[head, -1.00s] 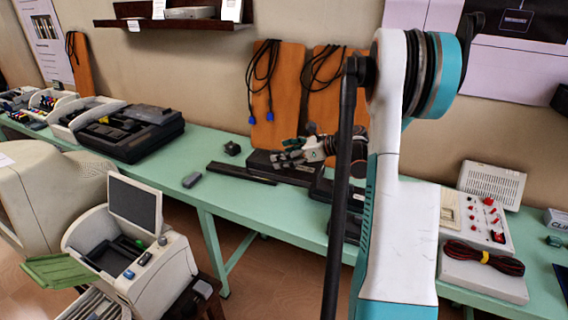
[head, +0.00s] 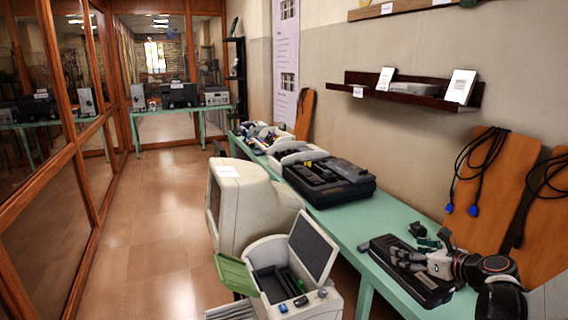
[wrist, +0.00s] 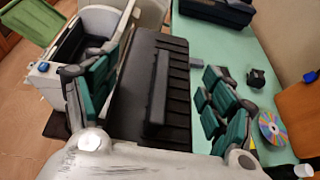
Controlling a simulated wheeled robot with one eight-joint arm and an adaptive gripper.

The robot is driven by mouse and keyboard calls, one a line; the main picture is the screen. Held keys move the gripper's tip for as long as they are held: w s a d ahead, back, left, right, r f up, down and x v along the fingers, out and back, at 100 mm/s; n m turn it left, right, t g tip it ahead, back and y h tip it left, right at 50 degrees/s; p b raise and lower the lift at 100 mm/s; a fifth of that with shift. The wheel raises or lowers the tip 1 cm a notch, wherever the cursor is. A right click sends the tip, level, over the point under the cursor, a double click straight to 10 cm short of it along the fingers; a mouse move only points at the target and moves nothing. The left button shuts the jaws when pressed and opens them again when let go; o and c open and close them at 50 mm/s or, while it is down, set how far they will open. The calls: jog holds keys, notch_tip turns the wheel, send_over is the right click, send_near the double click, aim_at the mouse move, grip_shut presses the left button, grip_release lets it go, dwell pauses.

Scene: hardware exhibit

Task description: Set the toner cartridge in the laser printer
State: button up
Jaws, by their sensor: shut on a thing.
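The toner cartridge (head: 402,272) is a long black ribbed unit with a raised bar along its top. It is held in my gripper (head: 428,262), over the green table beside the printer. In the wrist view the cartridge (wrist: 160,85) lies between the finger pads of my gripper (wrist: 158,95), which are set wide around it. Its near end is hidden by my gripper. The laser printer (head: 330,305) is a pale box with its dark lid (head: 313,245) raised and a dark bay open. It also shows at upper left in the wrist view (wrist: 42,72).
A beige monitor (head: 255,205) stands behind the printer. A large black machine (head: 335,182) sits further along the green table (head: 350,222). Small dark parts (head: 417,229) and, in the wrist view, a shiny disc (wrist: 270,128) lie near my gripper. Open floor is at left.

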jog(key=s+a+r, duration=0.1)
jog(key=s+a, duration=0.1)
jog(key=a, duration=0.6)
jog(key=s+a, duration=0.2)
jog(key=a, duration=0.7)
jog(key=shift+r+m+h, duration=0.35)
jog(key=shift+m+h, duration=0.05)
